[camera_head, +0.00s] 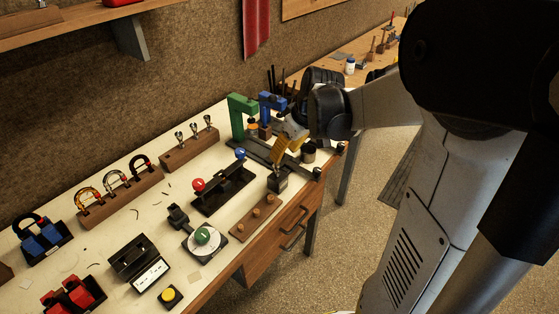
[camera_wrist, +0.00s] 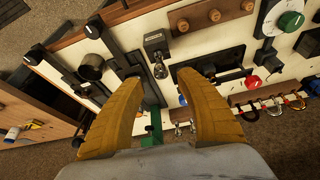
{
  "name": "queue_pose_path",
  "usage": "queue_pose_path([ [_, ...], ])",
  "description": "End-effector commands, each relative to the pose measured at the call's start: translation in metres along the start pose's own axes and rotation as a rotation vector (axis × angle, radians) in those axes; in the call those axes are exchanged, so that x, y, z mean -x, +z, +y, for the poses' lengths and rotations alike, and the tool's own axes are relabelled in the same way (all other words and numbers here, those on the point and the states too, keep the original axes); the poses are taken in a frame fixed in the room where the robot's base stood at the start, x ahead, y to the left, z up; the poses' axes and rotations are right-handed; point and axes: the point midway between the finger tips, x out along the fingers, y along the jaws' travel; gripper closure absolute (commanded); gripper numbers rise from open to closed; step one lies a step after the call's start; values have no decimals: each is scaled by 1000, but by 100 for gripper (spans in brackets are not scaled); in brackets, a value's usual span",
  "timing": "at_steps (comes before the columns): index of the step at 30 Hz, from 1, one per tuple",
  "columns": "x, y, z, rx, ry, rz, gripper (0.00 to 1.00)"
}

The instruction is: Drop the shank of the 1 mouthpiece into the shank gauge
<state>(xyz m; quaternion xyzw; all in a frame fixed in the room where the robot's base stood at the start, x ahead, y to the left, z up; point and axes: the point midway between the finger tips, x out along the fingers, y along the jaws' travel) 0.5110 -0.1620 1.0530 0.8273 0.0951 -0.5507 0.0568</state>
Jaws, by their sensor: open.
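My gripper (camera_wrist: 160,82) is open, its yellow fingers spread wide with a gap on both sides. Between and beyond the fingertips a silver mouthpiece (camera_wrist: 160,69) stands at a small dark block with a light label, which looks like the shank gauge (camera_wrist: 154,41). Its shank end points into the block; how deep it sits I cannot tell. In the head view the gauge (camera_head: 277,182) stands near the bench's front edge, directly below my gripper (camera_head: 280,163). The fingers hide the mouthpiece there. Number marks are too small to read.
Other mouthpieces (camera_head: 194,130) stand in a wooden rack (camera_head: 190,152) at the back. A wooden strip with pegs (camera_head: 256,216) and a black fixture with red and blue knobs (camera_head: 222,190) lie beside the gauge. Green (camera_head: 238,116) and blue stands rise behind my gripper.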

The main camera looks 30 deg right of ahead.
Motion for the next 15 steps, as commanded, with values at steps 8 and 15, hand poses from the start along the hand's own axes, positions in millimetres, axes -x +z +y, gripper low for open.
queue_pose_path([
  [8,42,0,0,0,0,0,57],
  [15,46,0,0,0,0,0,57],
])
